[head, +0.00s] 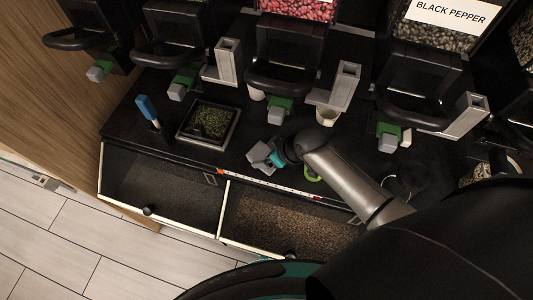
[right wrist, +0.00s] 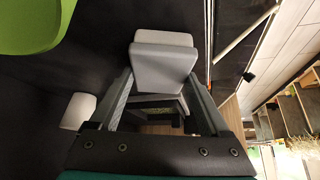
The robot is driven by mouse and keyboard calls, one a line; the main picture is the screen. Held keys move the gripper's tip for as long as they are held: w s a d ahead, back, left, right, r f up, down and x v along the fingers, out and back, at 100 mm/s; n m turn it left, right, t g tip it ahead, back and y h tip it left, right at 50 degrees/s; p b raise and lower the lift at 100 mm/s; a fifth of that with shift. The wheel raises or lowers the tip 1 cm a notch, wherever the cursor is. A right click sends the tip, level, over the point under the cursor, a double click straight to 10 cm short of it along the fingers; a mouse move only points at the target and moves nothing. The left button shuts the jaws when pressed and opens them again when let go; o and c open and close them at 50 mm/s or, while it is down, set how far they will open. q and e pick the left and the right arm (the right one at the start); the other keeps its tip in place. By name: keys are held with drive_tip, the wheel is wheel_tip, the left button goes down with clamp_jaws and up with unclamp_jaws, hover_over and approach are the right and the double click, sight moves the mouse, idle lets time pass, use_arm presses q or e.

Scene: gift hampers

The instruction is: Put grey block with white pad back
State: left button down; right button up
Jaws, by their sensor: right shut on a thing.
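My right gripper (head: 279,158) is over the black counter, near its front edge. It is shut on a grey block (head: 262,155), which shows as a pale grey piece with a lighter face. In the right wrist view the grey block (right wrist: 163,68) sits between the two fingertips of my right gripper (right wrist: 165,88). A lighter, whitish slab that looks like its pad (right wrist: 170,38) shows on its far side. Whether the block touches the counter is unclear. My left gripper is not in view.
Dispensers with black handles and green-and-grey outlets (head: 280,110) line the back. A black tray of green herbs (head: 210,121) and a blue-handled tool (head: 148,108) stand left. Two drawers (head: 225,208) stand open in front.

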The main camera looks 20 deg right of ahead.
drive_tip(key=shift+f, duration=0.15)
drive_tip(key=o, duration=1)
drive_tip(key=shift+r, duration=0.25)
drive_tip(key=p+v, duration=0.2)
drive_tip(key=v, duration=1)
drive_tip(key=shift+p, duration=0.4)
drive_tip(key=shift+f, duration=0.1)
